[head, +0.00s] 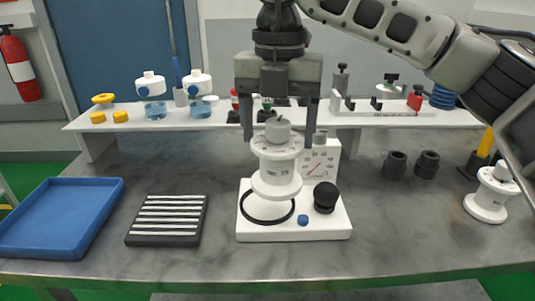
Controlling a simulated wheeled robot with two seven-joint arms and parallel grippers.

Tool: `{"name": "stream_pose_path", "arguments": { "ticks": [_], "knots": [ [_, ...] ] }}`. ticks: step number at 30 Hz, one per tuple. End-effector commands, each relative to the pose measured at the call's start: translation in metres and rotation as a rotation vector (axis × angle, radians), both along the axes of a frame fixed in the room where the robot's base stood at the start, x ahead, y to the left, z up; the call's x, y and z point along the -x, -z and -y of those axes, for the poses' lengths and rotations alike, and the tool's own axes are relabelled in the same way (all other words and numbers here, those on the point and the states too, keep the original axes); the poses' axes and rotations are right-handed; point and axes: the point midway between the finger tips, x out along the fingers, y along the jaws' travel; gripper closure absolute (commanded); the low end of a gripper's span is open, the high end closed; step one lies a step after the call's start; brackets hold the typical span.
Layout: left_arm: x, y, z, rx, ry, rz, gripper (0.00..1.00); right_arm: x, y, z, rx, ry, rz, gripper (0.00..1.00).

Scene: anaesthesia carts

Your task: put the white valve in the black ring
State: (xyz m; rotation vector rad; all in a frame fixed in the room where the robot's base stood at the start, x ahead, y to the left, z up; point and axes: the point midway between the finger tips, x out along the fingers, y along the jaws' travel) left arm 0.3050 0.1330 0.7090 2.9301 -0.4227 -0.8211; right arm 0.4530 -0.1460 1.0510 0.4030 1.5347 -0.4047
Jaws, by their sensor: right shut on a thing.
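The white valve (276,166), a flanged cylinder with a grey top knob, is upright in my right gripper (278,138). The gripper's dark fingers come down on either side of its upper part. The valve is above the black ring (246,216), which lies on the white base unit (285,234). The valve's lower flange covers the back of the ring from view. A gap of white shows between the flange and the ring's front edge. My left gripper is not in view.
The base carries a gauge, a black knob (325,196) and a blue button. A similar white valve (487,195) stands at right, near black cylinders (395,164). A black slatted block (167,220) and blue tray (60,217) are at left. A white shelf runs behind.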

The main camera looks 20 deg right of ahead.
Motion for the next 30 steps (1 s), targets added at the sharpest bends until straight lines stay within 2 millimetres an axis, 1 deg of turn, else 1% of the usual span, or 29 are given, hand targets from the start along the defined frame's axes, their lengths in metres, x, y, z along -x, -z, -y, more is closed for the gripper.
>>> {"name": "stream_pose_path", "arguments": {
  "ticks": [1, 3, 9, 12, 15, 18, 25, 29, 30],
  "knots": [
    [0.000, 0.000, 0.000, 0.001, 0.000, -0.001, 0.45, -0.006, 0.007, -0.002, 0.000, 0.000, -0.002, 0.72],
    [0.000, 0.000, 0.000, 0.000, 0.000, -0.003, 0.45, -0.012, 0.014, -0.004, -0.001, 0.000, 0.000, 0.72],
    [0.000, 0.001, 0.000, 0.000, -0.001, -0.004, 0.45, -0.020, 0.024, -0.007, -0.002, 0.000, 0.001, 0.72],
    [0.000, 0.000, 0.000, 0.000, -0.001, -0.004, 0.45, -0.026, 0.034, -0.009, 0.000, -0.001, 0.000, 0.72],
    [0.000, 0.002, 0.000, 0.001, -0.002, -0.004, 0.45, -0.025, 0.052, -0.008, 0.000, 0.000, -0.001, 0.72],
    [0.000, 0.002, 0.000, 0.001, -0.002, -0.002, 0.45, -0.025, 0.061, -0.008, -0.001, 0.001, 0.002, 0.72],
    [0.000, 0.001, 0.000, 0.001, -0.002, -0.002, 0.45, -0.025, 0.061, -0.008, -0.002, 0.001, 0.003, 0.72],
    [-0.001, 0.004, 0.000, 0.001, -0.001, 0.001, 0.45, -0.025, 0.066, -0.008, -0.002, 0.001, 0.002, 0.72],
    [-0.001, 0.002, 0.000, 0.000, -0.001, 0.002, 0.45, -0.024, 0.065, -0.008, -0.001, 0.001, 0.002, 0.19]
  ]
}}
